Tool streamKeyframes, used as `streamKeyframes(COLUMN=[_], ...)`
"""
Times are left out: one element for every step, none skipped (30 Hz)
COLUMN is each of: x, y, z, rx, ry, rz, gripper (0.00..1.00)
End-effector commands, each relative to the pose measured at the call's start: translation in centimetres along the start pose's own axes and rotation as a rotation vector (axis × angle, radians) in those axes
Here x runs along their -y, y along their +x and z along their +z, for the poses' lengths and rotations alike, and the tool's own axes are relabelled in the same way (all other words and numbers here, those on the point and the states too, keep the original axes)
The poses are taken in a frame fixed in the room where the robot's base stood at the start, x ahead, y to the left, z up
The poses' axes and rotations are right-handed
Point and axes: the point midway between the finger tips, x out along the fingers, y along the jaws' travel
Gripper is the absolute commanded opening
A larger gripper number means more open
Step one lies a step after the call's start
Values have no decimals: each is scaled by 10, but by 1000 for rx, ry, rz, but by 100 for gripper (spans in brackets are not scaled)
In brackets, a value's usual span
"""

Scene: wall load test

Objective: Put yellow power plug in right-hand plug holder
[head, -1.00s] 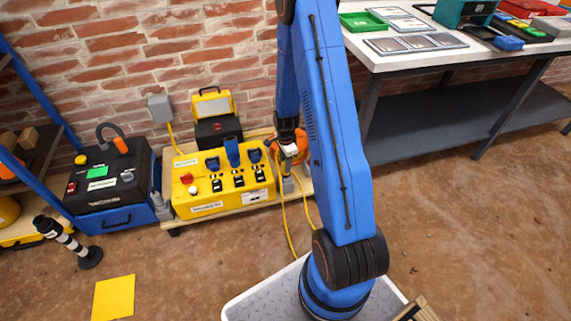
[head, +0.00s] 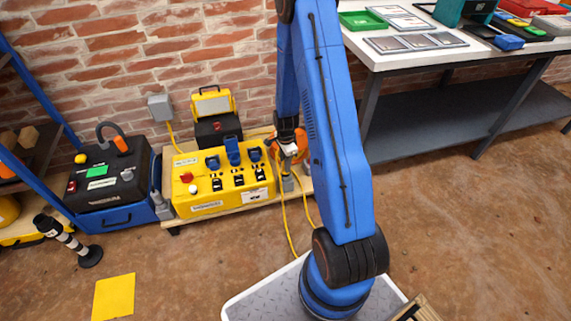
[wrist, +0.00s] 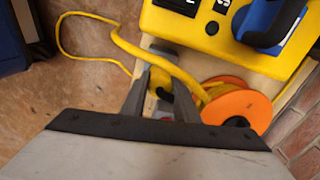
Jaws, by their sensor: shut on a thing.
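My gripper (head: 289,153) is at the right end of the yellow power box (head: 222,185), above a grey upright post (head: 287,184) that looks like the right-hand plug holder. In the wrist view my gripper (wrist: 161,80) is shut on the yellow power plug, which is mostly hidden between the fingers. Its yellow cable (wrist: 152,58) runs past the fingertips; in the head view the cable (head: 285,220) hangs to the floor. I cannot tell whether the plug touches the holder.
An orange cable reel (wrist: 238,106) lies close to the right of my fingers; blue connectors (head: 232,150) stand on the yellow box. A brick wall (head: 190,50) is close behind. A workbench (head: 385,60) stands at right. The front floor is mostly clear.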

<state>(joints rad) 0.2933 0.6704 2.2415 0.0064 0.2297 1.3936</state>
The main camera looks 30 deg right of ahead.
Motion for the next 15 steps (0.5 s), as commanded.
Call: streamKeyframes(x=[0,0,0,0,0,0,0,0,0,0,0,0,0,0,0], y=[0,0,1,1,1,2,3,3,4,5,6,7,8,8,9], z=[0,0,0,0,0,0,0,0,0,0,0,0,0,0,0], rx=[0,0,0,0,0,0,0,0,0,0,0,0,0,0,0], ry=[0,0,0,0,0,0,0,0,0,0,0,0,0,0,0], rz=[0,0,0,0,0,0,0,0,0,0,0,0,0,0,0], gripper=[3,3,3,3,3,3,3,3,3,3,3,3,3,3,3])
